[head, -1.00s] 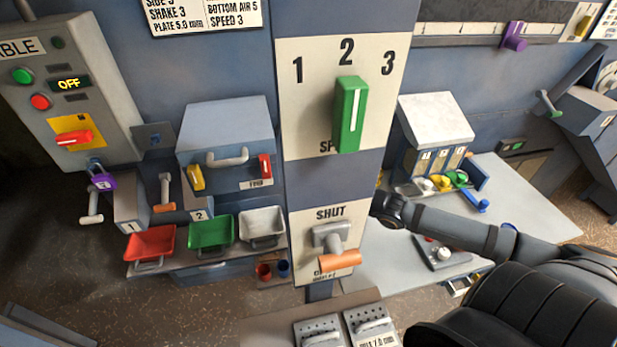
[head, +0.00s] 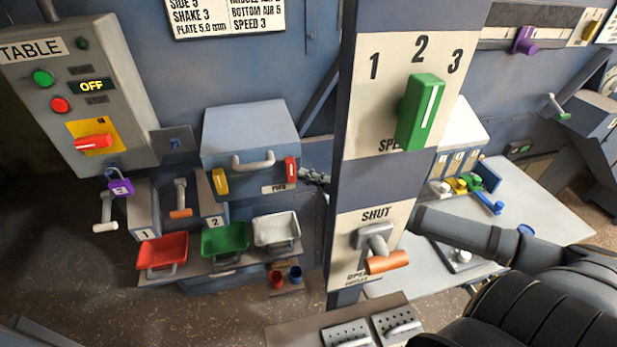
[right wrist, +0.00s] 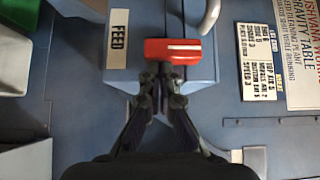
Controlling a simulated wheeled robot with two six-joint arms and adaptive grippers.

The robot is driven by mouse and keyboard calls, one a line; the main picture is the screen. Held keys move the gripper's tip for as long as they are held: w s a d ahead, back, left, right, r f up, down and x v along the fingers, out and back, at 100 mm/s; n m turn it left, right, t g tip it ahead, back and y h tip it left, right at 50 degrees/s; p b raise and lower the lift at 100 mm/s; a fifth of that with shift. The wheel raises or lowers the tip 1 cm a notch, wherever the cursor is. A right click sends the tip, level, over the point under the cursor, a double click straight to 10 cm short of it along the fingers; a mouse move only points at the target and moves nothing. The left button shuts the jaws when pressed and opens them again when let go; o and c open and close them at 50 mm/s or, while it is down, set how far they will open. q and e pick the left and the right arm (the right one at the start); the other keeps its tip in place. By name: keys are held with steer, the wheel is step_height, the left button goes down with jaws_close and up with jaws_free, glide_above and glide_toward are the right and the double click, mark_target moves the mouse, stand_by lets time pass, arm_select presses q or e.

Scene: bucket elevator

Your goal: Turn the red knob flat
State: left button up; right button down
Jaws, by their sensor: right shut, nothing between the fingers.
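The red knob (head: 291,170) is a small bar on the right of the blue-grey feed box front. It stands upright in the head view. In the right wrist view the red knob (right wrist: 172,51) lies across the picture with a white line on it, beside the FEED label, whose text is turned sideways. My right gripper (head: 312,177) shows left of the pillar, just right of the knob; the pillar hides its wrist. In the wrist view its fingers (right wrist: 160,82) are shut and empty, tips right at the knob's edge; contact cannot be told. My left gripper is out of view.
A pillar (head: 376,185) with a green knob (head: 420,112) and an orange-handled lever (head: 388,261) stands before my right arm. A yellow knob (head: 220,181) and a grey handle (head: 254,162) are on the feed box. Red, green and white trays (head: 275,230) stand below.

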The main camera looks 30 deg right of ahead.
arm_select(q)
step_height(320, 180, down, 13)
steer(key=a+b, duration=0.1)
steer(key=b, duration=1.1)
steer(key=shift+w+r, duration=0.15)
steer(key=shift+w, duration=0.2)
arm_select(e)
steer(key=m+t, duration=0.1)
steer(key=a+f+m+t, duration=0.1)
steer(key=m, duration=0.1)
steer(key=a+f+m+t, duration=0.1)
steer(key=m+t, duration=0.1)
steer(key=shift+w+f+y, duration=0.25)
steer(key=shift+w+y, duration=0.05)
steer(key=shift+y, duration=0.1)
arm_select(q)
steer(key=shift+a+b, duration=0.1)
steer(key=shift+b, duration=0.3)
